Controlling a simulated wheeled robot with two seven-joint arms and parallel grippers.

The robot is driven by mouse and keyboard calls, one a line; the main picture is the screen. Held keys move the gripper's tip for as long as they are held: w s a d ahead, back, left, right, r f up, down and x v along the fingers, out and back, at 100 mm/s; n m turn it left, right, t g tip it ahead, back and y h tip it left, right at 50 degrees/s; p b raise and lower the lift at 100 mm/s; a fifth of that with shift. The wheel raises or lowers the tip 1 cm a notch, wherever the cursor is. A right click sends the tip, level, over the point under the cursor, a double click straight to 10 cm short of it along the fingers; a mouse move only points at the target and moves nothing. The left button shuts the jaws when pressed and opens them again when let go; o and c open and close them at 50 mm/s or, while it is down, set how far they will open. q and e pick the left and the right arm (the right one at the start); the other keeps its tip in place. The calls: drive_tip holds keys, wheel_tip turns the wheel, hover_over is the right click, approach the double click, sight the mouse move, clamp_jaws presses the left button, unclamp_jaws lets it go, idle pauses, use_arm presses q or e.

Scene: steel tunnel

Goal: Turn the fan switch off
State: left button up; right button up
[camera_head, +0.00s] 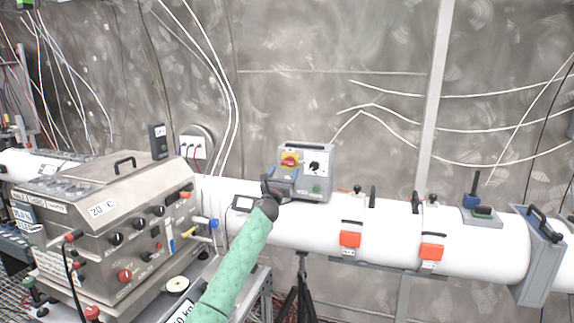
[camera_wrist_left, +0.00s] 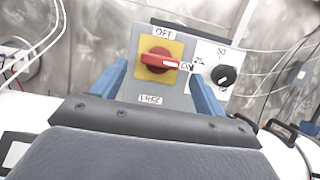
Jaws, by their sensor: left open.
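The fan switch is a red rotary knob on a yellow plate (camera_head: 290,160), on the face of a grey control box (camera_head: 318,158) on the white pipe. In the left wrist view the knob (camera_wrist_left: 158,61) lies sideways, its white mark toward the partly hidden ON label at right. The OFF label (camera_wrist_left: 164,34) is above it. My left gripper (camera_head: 277,187) is just below and in front of the switch, its blue fingers apart. In the wrist view the fingers (camera_wrist_left: 163,88) stand left and right of the knob, with no visible contact. My right gripper is out of view.
A black dial (camera_wrist_left: 223,75) on a white scale sits right of the switch. The white pipe (camera_head: 390,232) runs across, with orange-latched clamps (camera_head: 350,239). A steel instrument case (camera_head: 110,220) with knobs stands at left. White cables hang on the metal wall behind.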

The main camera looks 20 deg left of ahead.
sight(288, 163)
use_arm(q)
drive_tip(key=x, duration=0.2)
drive_tip(key=shift+w+r+p, duration=0.15)
drive_tip(key=shift+w+p, duration=0.05)
drive_tip(key=shift+p, duration=0.15)
drive_tip(key=shift+x, duration=0.85)
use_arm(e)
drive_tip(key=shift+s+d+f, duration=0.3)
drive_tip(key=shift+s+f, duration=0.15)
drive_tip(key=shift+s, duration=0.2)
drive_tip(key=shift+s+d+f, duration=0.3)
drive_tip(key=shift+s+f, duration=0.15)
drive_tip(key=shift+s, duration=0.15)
use_arm(q)
drive_tip(key=c, duration=1)
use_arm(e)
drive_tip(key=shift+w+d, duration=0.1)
